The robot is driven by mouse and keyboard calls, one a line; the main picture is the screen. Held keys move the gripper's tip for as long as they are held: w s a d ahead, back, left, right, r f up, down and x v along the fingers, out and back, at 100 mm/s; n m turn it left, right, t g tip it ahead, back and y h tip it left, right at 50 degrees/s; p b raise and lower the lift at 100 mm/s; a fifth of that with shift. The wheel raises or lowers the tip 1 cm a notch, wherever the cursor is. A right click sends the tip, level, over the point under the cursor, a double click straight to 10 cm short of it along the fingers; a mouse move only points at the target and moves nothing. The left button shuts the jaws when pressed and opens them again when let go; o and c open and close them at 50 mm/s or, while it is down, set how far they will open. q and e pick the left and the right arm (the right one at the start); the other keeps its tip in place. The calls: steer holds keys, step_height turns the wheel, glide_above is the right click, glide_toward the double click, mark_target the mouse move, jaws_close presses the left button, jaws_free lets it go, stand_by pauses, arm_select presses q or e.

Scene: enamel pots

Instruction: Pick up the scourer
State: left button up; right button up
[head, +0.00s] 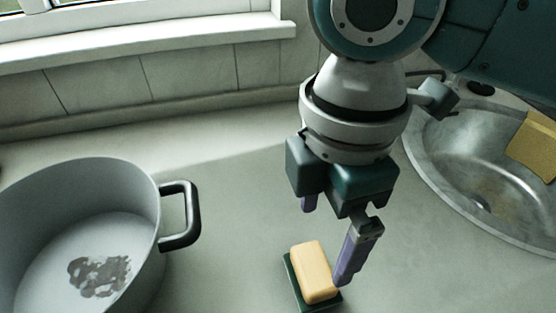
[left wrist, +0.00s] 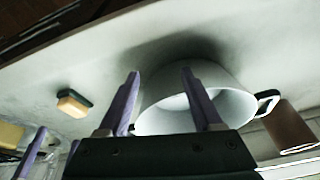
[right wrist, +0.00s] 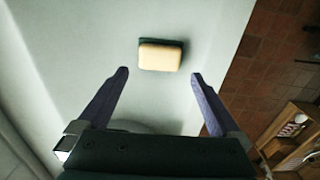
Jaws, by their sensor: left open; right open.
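The scourer (head: 314,270), a pale yellow block on a dark green layer, lies on the grey worktop at the lower middle of the head view. It also shows in the left wrist view (left wrist: 74,104) and in the right wrist view (right wrist: 160,57). My right gripper (head: 326,244) is open and empty above the worktop, close to the scourer. In the right wrist view the scourer is beyond the fingertips (right wrist: 160,73), roughly centred between them. My left gripper (left wrist: 160,72) is open and empty, with the pot beyond its fingers; it is outside the head view.
A large grey pot (head: 150,220) with a dark handle (head: 190,215) and a dark patch inside stands left of the scourer. A round metal sink (head: 440,165) is at the right, with a yellow cloth (head: 535,145) on its rim. Worktop between pot and scourer is clear.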

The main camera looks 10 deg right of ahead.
step_height(320, 180, down, 2)
steer(key=shift+s+f, duration=0.1)
steer(key=shift+f, duration=0.1)
step_height(320, 180, down, 6)
steer(key=shift+a+r+b, duration=0.15)
steer(key=shift+r+b, duration=0.05)
steer(key=shift+b, duration=0.35)
steer(key=c, duration=1.2)
steer(key=shift+o, duration=0.2)
step_height(320, 180, up, 20)
steer(key=p, duration=0.3)
steer(key=o, duration=1)
steer(key=c, duration=0.7)
step_height(320, 180, up, 15)
steer(key=m+p, duration=0.5)
steer(key=m, duration=1.4)
glide_above(314, 266)
steer(key=w+d, duration=0.2)
steer(key=d, duration=0.6)
steer(key=s+r+p, duration=0.2)
steer(key=r+p, duration=0.9)
steer(key=p, duration=0.1)
steer(key=s+r+p, duration=0.2)
steer(key=r+p, duration=1)
steer(key=s+r+p, duration=0.2)
steer(key=r+p, duration=0.9)
steer(key=p, duration=0.1)
steer(key=shift+r, duration=0.35)
